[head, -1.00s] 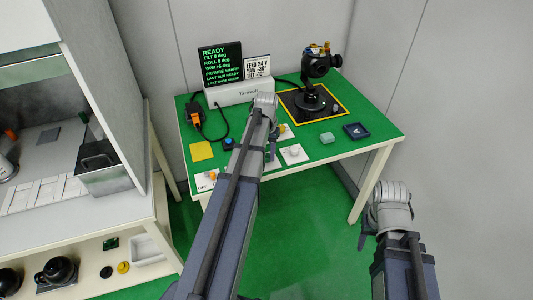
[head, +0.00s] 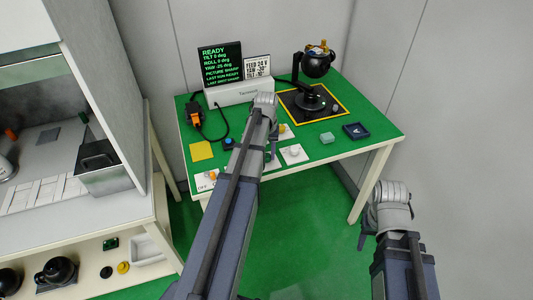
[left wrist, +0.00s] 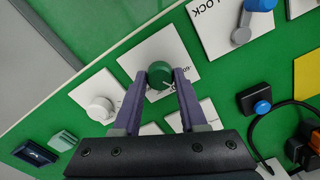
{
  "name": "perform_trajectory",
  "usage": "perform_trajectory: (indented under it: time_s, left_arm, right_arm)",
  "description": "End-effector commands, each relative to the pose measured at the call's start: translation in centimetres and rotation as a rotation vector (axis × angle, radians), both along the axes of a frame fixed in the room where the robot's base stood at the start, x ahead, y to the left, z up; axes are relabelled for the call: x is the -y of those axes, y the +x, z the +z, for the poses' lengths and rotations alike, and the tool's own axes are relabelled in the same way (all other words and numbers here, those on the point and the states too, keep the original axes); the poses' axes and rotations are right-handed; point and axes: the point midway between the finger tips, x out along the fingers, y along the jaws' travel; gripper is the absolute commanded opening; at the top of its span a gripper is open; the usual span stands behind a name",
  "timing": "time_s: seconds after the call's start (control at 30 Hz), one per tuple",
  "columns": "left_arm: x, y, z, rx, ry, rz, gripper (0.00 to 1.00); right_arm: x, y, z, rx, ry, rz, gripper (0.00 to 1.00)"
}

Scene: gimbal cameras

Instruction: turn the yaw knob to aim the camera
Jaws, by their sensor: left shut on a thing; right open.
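In the left wrist view a round green knob (left wrist: 160,75) with a white mark sits on a white plate. My left gripper (left wrist: 160,80) has its two purple fingers closed on either side of this knob. In the head view my left arm hides the knob. The black camera (head: 316,65) stands on its gimbal mount on a black, yellow-edged pad (head: 330,103). The screen (head: 221,62) reads READY, tilt 0, roll 0 and a yaw of about -25 deg. The card (head: 257,68) reads yaw -20°, tilt -10°. My right gripper (head: 365,241) hangs open and empty off the table.
A white knob (left wrist: 100,108) sits beside the green one. A plate marked LOCK (left wrist: 220,28) carries a lever with a blue end. A blue button (head: 227,143), a yellow note (head: 201,151), a teal block (head: 327,138) and a dark blue tray (head: 356,130) are on the green table (head: 375,118).

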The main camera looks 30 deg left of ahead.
Motion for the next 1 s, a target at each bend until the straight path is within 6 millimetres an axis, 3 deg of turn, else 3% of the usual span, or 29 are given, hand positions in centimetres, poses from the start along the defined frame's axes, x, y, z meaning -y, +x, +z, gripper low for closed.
perform_trajectory:
  time_s: [0.03,0.07,0.3,0.67,1.0]
  left_arm:
    - [0.0,0.0,0.0,-0.001,0.0,0.0,0.0]
    - [0.0,0.0,0.0,-0.001,0.0,0.0,0.44]
    - [0.0,0.0,0.0,0.0,0.0,-0.001,0.71]
    - [0.0,0.0,0.3,0.0,0.0,-0.001,0.72]
    - [0.0,0.0,3.5,0.0,0.0,-0.001,0.72]
  right_arm:
    - [0.0,0.0,0.0,0.0,0.0,0.0,0.5]
    - [0.0,0.0,0.0,0.0,0.0,0.0,0.5]
    - [0.0,0.0,0.0,0.0,0.0,0.0,0.5]
    - [0.0,0.0,0.3,0.0,0.0,0.0,0.5]
    - [0.0,0.0,3.5,0.0,0.0,0.0,0.5]
